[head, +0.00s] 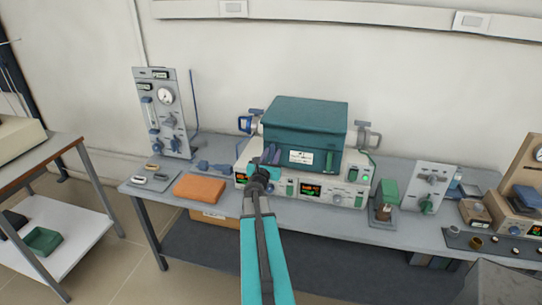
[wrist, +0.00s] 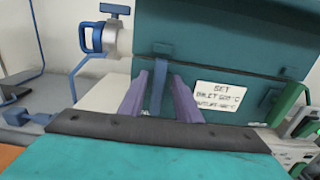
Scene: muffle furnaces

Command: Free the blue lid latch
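The teal furnace (head: 305,125) stands on the bench with its lid down. In the wrist view, a narrow blue latch (wrist: 161,49) sits on the front of the lid, with its lower part running down between my fingers. My gripper (wrist: 160,78) has two purple fingers, spread apart, one to each side of the latch. I cannot tell whether either finger touches it. In the head view my gripper (head: 270,154) is at the front left of the furnace and covers the latch. A green latch (head: 329,161) is at the front right; it also shows in the wrist view (wrist: 284,104).
The furnace rests on light control units with displays (head: 310,190). A blue ring fitting (head: 245,124) stands out at its left and a grey fitting (head: 368,138) at its right. An orange folded cloth (head: 200,188) lies to the left. A green block (head: 387,192) stands to the right.

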